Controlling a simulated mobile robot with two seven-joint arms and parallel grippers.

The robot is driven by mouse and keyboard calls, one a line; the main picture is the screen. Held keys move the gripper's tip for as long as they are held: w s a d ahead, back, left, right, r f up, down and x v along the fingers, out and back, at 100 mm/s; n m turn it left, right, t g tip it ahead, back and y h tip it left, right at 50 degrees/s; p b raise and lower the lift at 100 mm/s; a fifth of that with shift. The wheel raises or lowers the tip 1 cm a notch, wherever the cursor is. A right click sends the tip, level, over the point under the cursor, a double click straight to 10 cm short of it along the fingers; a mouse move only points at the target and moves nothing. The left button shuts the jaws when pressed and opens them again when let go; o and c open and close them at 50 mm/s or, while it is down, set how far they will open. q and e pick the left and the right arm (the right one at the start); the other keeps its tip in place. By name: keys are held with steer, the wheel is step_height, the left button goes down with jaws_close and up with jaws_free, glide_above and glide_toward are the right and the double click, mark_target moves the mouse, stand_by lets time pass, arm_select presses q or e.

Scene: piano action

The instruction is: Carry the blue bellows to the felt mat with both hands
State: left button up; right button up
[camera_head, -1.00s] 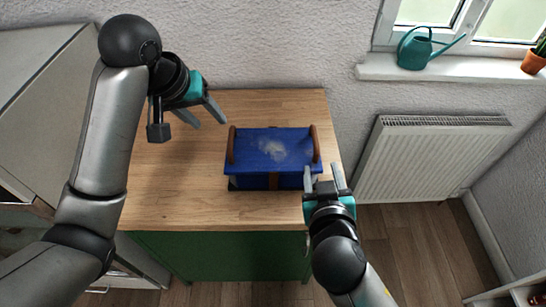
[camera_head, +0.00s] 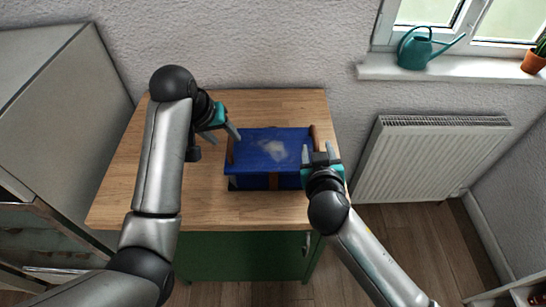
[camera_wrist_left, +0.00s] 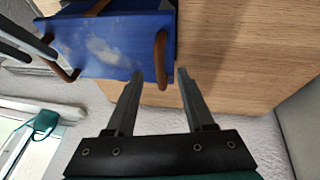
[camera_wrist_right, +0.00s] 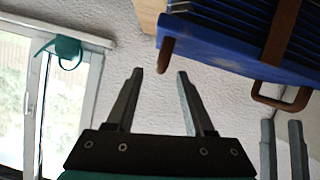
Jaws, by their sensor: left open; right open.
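The blue bellows (camera_head: 265,150) sits on the wooden cabinet top (camera_head: 170,195), with a pale patch on its upper face and a brown handle at each end. My left gripper (camera_head: 226,134) is open by the left handle (camera_head: 230,152); in the left wrist view that handle (camera_wrist_left: 160,50) shows between the open fingertips (camera_wrist_left: 160,74). My right gripper (camera_head: 318,151) is open at the right end; in the right wrist view the right handle (camera_wrist_right: 165,56) shows just beyond and between the fingertips (camera_wrist_right: 160,73). Neither gripper holds anything. I see no felt mat.
The cabinet top is bare left of the bellows. A grey cabinet (camera_head: 55,100) stands at the left. A white radiator (camera_head: 430,160) is at the right, under a sill with a teal watering can (camera_head: 414,50) and a potted plant (camera_head: 536,62).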

mark_target(229, 142)
arm_select(q)
steer(key=shift+x, duration=2.65)
arm_select(e)
steer(key=shift+x, duration=2.65)
arm_select(q)
jaws_close()
arm_select(e)
jaws_close()
arm_select(q)
steer(key=shift+r, duration=0.1)
